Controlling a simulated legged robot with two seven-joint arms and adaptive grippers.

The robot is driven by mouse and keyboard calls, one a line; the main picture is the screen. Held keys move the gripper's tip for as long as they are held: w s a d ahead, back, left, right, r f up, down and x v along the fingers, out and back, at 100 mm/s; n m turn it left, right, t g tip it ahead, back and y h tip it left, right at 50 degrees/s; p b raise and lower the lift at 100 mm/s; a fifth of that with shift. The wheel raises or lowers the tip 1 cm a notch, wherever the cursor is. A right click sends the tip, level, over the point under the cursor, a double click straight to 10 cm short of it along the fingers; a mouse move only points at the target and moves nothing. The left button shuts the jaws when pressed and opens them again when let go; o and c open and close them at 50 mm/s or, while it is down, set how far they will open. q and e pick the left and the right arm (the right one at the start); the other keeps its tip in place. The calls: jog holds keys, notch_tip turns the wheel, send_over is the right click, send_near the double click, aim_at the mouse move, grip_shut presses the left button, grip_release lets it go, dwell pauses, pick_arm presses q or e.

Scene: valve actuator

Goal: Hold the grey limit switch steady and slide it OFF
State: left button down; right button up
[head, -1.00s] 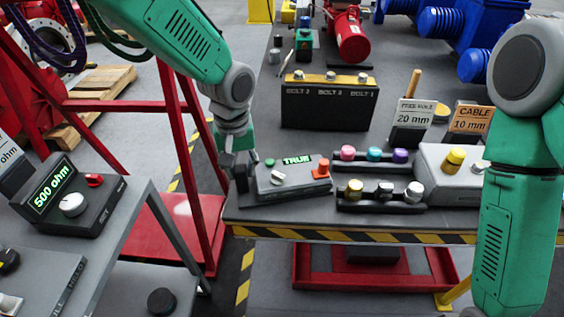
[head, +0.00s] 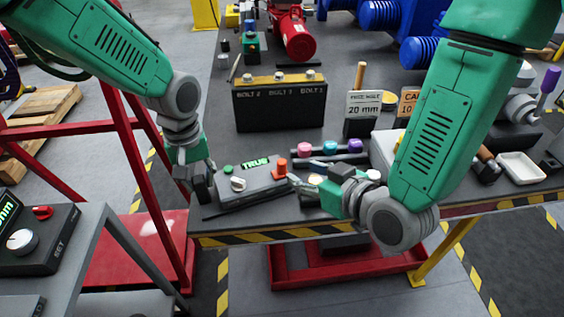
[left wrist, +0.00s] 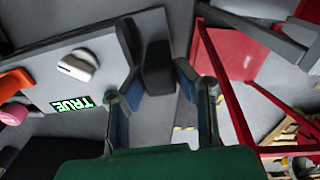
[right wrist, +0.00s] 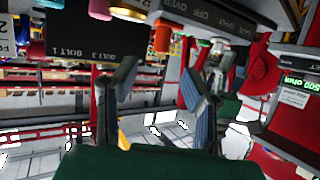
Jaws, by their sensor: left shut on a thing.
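The grey limit switch (head: 262,189) is a low box at the table's front left edge. It has a lit green TRUE display (head: 256,163), a white knob (head: 238,184) and an orange-red knob (head: 278,167). My left gripper (head: 197,180) is at its left end. In the left wrist view the fingers (left wrist: 158,95) are on either side of a dark block (left wrist: 158,68) beside the box. My right gripper (head: 300,184) is by the right end near the orange-red knob. In the right wrist view its fingers (right wrist: 160,85) are apart and empty; contact with the switch is not visible.
A rack of coloured knobs (head: 330,148) stands just behind my right gripper. A dark bolt box (head: 281,103) and a 20 mm sign (head: 366,105) stand further back. A red frame (head: 140,150) is left of the table. The table's striped front edge (head: 275,234) is close.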

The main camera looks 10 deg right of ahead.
aim_at(285, 165)
jog(key=x, duration=0.8)
jog(key=shift+w+a+f, duration=0.2)
jog(key=shift+w, duration=0.05)
grip_shut()
